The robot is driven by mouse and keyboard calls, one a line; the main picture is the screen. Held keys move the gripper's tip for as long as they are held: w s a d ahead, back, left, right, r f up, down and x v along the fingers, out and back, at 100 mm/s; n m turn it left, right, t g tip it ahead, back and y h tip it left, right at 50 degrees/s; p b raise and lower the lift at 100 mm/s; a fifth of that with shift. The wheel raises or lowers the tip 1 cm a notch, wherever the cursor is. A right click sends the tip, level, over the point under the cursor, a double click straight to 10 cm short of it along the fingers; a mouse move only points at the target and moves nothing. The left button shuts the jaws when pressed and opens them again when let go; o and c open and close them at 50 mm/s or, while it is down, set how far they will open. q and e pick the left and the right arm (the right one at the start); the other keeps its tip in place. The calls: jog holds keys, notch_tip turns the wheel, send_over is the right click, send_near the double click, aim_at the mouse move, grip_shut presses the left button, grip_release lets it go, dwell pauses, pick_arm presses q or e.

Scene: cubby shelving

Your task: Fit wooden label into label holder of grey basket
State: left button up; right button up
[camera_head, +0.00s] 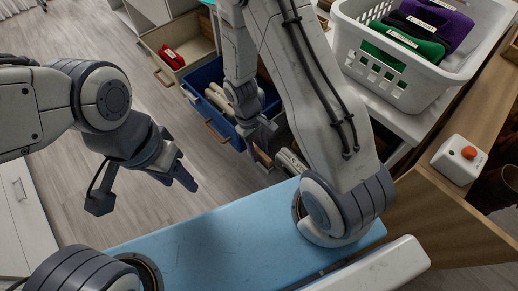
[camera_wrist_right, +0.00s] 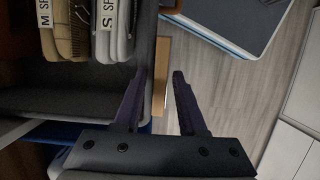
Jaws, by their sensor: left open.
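The grey basket (camera_wrist_right: 90,101) fills the upper left of the right wrist view and holds folded clothes with tags. A narrow wooden piece (camera_wrist_right: 161,85) lies along its front edge. It looks like the wooden label, but I cannot tell whether it is seated in a holder. My right gripper (camera_wrist_right: 160,72) is open, with the wooden piece showing between its fingers and gaps at both sides. In the head view the right gripper (camera_head: 262,140) points down at the basket, which is mostly hidden. My left gripper (camera_head: 186,180) is open and empty over the floor.
A blue basket (camera_head: 188,82) with a wooden front piece stands beside the grey one. A cream drawer (camera_head: 157,42) holds a red item. Floor at left is clear.

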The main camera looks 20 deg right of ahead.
jog(key=shift+r, duration=0.1)
pick_arm(q)
jog(key=shift+r+p, duration=0.9)
jog(key=shift+r, duration=0.05)
pick_arm(e)
jog(key=v, duration=1)
jog(key=shift+r, duration=0.15)
